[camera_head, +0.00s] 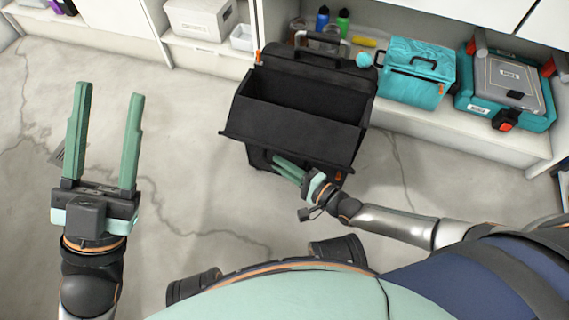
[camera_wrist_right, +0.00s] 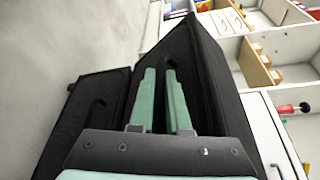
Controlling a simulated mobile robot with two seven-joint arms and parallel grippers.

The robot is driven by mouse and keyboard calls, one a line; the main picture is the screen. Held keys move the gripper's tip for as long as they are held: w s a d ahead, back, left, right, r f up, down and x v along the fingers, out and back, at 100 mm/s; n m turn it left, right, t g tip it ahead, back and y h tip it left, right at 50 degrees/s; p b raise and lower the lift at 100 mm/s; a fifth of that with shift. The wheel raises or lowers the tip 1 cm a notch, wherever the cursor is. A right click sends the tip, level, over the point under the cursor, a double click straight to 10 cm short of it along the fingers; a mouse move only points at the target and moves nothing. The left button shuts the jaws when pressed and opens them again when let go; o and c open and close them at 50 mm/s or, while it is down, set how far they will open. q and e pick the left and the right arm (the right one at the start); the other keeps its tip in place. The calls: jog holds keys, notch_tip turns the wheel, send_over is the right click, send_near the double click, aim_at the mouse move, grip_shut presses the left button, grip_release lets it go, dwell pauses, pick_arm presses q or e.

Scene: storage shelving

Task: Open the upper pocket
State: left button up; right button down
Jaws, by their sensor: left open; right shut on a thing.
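A black case (camera_head: 257,157) stands on the floor against the shelving. Its upper pocket (camera_head: 290,122) gapes open at the top, with its front panel tilted out toward me and the dark inside showing. My right gripper (camera_head: 282,166) is at the case's front, just under the panel's lower edge. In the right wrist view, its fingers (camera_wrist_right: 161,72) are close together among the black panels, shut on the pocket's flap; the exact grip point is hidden. My left gripper (camera_head: 108,92) is open and empty over bare floor at the left, well away from the case.
A low shelf (camera_head: 470,130) behind the case holds a turquoise bag (camera_head: 415,85), a turquoise toolbox (camera_head: 507,88) and small bottles (camera_head: 342,22). A white box (camera_head: 203,18) is on the left shelf. The floor (camera_head: 190,130) left of the case is clear.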

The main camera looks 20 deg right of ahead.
jog(key=shift+s+a+f, duration=0.1)
jog(key=shift+s+f, duration=0.1)
jog(key=shift+f, duration=0.1)
dwell(0.4)
jog(key=c, duration=0.9)
grip_release()
jog(key=shift+r, duration=0.1)
jog(key=shift+w, duration=0.1)
